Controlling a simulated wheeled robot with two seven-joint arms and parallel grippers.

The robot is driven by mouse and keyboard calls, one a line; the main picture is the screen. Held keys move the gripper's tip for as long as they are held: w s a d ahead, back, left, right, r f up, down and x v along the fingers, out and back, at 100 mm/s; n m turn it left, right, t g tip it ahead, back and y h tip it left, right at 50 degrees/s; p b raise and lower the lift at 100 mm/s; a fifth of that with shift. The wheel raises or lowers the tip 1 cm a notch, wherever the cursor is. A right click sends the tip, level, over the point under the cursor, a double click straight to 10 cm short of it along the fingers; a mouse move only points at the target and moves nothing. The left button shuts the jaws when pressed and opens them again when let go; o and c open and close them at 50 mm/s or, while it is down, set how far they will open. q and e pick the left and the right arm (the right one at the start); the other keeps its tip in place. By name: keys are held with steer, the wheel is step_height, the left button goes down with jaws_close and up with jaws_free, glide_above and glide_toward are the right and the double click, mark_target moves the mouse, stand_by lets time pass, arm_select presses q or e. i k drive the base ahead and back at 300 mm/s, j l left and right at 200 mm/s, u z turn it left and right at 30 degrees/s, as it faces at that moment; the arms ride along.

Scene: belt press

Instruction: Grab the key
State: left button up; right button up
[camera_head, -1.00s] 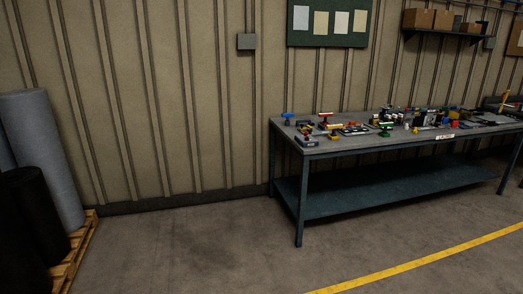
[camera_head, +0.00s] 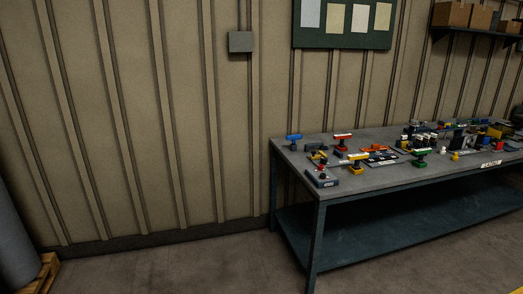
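A workbench (camera_head: 345,183) with a grey top and blue-green legs stands at the right against the wall. Several small coloured items lie on it. I cannot tell which item, if any, is the key at this size. Neither of my grippers shows in the view.
A lower shelf (camera_head: 350,240) spans under the bench. A grey roll (camera_head: 14,240) and a wooden pallet (camera_head: 45,272) stand at the lower left. The floor (camera_head: 170,275) before the wall is clear. A wall shelf with boxes (camera_head: 461,16) hangs at the upper right.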

mark_target(293, 138)
steer(key=i, duration=1.75)
